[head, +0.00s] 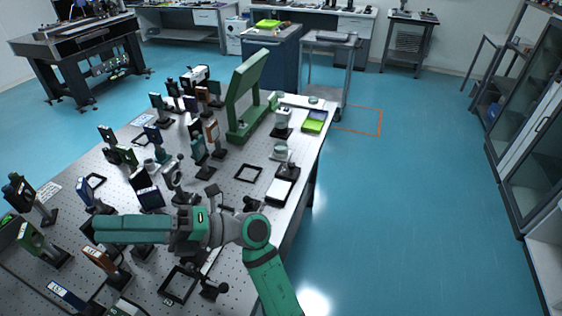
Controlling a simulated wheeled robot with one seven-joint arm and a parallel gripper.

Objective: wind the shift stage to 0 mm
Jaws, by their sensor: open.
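My green and grey arm (257,230) reaches in from the bottom and bends left, low in the picture, across the front of the perforated optical table (225,205). Its jaws cannot be made out; the arm's own links appear to hide them. I cannot single out the shift stage among the many small mounts, and no millimetre scale or winding knob is readable. Dark mounts stand close around the arm, among them an orange-brown framed one (106,262) and a blue-faced one (149,195). Contact between the arm and any mount cannot be told.
A tall green frame (243,100) stands at the table's far side. A lime-green tray (314,124), a dark base with a white top (280,191) and a flat black square frame (249,173) lie near the right edge. The blue floor (400,220) to the right is clear.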

